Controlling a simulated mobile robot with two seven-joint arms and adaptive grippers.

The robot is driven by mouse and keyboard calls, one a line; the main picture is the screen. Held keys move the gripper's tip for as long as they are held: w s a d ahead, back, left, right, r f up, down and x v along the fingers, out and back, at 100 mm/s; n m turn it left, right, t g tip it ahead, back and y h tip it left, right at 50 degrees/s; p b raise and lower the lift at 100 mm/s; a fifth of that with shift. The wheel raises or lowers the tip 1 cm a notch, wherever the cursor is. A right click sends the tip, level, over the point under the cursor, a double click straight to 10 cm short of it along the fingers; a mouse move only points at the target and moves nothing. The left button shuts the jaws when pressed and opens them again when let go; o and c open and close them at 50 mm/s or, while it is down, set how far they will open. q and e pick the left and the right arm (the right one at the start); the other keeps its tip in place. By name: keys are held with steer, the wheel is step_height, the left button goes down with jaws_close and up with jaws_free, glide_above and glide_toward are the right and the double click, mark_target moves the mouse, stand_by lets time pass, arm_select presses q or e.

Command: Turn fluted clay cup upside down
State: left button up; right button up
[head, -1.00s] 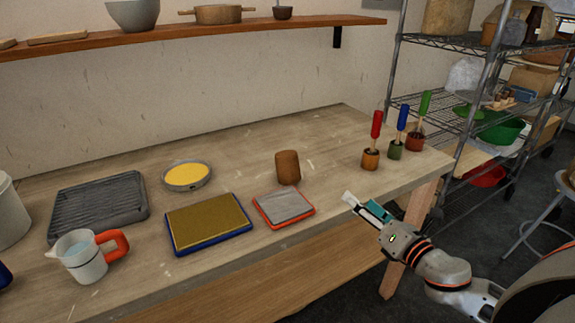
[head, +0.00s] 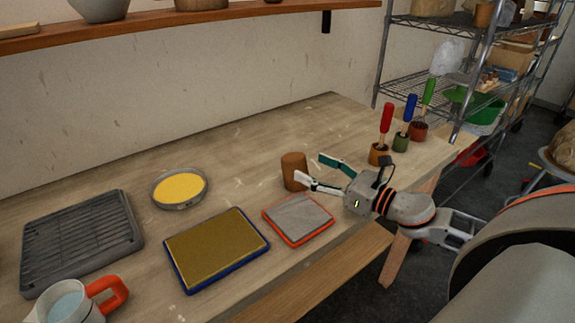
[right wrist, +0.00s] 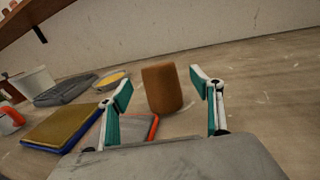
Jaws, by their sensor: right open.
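The fluted clay cup (head: 294,171) is a brown, roughly cylindrical piece standing on the workbench, behind the small red-rimmed tray. In the right wrist view the cup (right wrist: 161,88) stands between the two fingers, a little beyond the tips. Its top looks closed, with no opening visible. My right gripper (head: 314,172) is open and empty just to the right of the cup, one finger reaching near the cup's lower side. The right gripper also shows at the bottom of the right wrist view (right wrist: 164,95). My left gripper is not in view.
The red-rimmed tray (head: 298,219) and blue-rimmed tray (head: 215,250) lie in front. A yellow-filled dish (head: 180,188), grey ribbed tray (head: 80,245) and red-handled jug (head: 75,303) are at left. Three coloured-handled tools stand in small pots (head: 380,155) at right. The bench behind the cup is clear.

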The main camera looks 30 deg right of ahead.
mark_target(294, 157)
steer(key=shift+w+a, duration=0.2)
steer(key=shift+w, duration=0.5)
steer(key=shift+r+p+x, duration=0.15)
steer(key=shift+x, duration=0.9)
steer(key=shift+r+p+x, duration=0.15)
steer(key=shift+x, duration=0.85)
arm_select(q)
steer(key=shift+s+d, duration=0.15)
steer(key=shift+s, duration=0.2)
arm_select(e)
steer(key=shift+w+a+f, duration=0.1)
steer(key=shift+w+a, duration=0.25)
steer(key=shift+w, duration=0.15)
steer(key=c, duration=1.5)
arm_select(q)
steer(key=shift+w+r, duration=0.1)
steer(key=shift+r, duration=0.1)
arm_select(e)
steer(key=shift+c, duration=0.2)
steer(key=shift+r, duration=0.65)
arm_select(q)
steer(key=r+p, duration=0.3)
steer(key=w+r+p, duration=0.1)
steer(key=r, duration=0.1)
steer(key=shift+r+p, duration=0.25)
steer(key=shift+p, duration=0.1)
arm_select(e)
step_height(294, 157, up, 19)
